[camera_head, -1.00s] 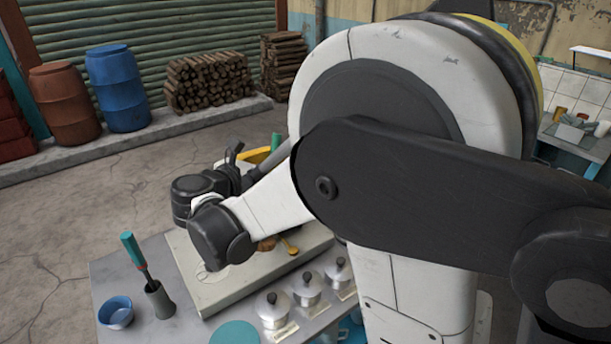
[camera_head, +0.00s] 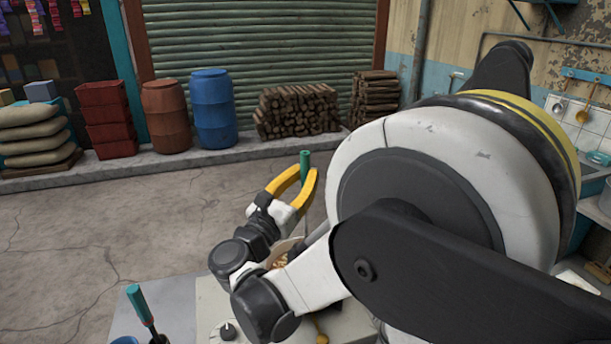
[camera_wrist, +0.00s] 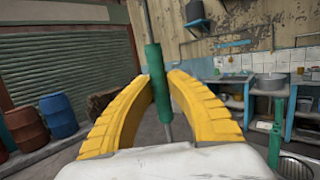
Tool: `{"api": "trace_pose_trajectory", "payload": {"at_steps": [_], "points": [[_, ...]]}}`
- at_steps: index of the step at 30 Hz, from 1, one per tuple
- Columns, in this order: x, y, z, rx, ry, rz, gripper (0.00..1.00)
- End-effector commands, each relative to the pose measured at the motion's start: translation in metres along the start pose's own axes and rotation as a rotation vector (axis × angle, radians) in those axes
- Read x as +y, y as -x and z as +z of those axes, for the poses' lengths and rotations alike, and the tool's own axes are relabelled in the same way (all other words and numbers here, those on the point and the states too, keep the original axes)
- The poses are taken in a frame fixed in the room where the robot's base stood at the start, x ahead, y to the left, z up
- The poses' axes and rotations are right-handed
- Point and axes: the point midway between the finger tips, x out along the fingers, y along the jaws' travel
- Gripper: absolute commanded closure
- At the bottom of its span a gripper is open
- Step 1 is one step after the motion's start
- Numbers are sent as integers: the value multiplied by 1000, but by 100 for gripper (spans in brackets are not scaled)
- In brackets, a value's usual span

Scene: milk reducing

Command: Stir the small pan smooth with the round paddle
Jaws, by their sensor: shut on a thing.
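My gripper (camera_head: 292,188) has its yellow fingers closed around the green handle of a tool (camera_head: 305,163). The tool also shows in the wrist view (camera_wrist: 158,85), its thin metal shaft running above and below the handle between the fingers. Its working end is hidden, so I cannot tell whether it is the round paddle. A second tool with a teal handle (camera_head: 138,300) stands at the lower left of the worktop. The small pan cannot be made out. An open shape with brownish contents (camera_head: 283,260) is partly hidden behind my arm.
The worktop (camera_head: 180,318) is mostly cut off at the bottom. A blue bowl's edge (camera_head: 125,340) and a dark knob (camera_head: 228,330) show there. The blue barrel (camera_head: 213,108), log stack (camera_head: 298,110) and shutter stand far back. A counter with pots (camera_wrist: 270,85) is at the right.

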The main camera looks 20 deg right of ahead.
Motion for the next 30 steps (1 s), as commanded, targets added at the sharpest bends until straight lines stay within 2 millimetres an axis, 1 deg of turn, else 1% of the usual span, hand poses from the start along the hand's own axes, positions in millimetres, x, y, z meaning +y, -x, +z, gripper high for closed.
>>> {"api": "trace_pose_trajectory", "payload": {"at_steps": [8, 24, 30], "points": [[0, 4, -19, 0, 0, -1, 100], [0, 18, -77, 1, 0, -1, 100], [0, 20, -88, 1, 0, -1, 100]]}}
